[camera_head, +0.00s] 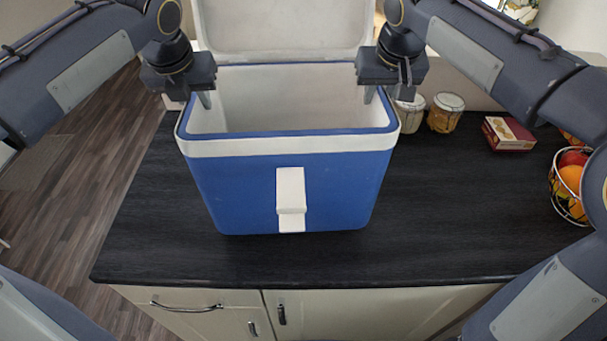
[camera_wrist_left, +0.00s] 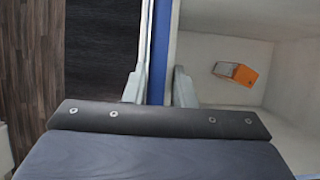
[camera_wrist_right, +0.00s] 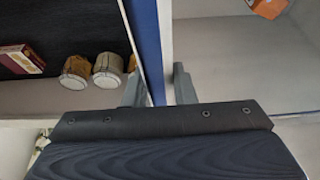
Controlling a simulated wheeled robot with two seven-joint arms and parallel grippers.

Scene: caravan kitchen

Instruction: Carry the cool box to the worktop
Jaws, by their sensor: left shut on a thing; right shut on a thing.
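The blue cool box (camera_head: 240,190) with a white rim and white latch is upright over the dark worktop (camera_head: 450,230), its lid (camera_head: 283,25) open at the back. I cannot tell whether its base touches the worktop. My left gripper (camera_head: 205,98) is shut on its left side wall, one finger inside and one outside; the wall also shows in the left wrist view (camera_wrist_left: 157,60). My right gripper (camera_head: 369,94) is shut on its right side wall, seen in the right wrist view (camera_wrist_right: 146,45). An orange and white packet (camera_wrist_left: 236,73) lies inside the box.
Two jars (camera_head: 445,112) stand behind the box on the right, with a red carton (camera_head: 508,133) beside them. A wire fruit basket (camera_head: 572,187) is at the right edge. Cupboard fronts (camera_head: 375,310) are below the front edge.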

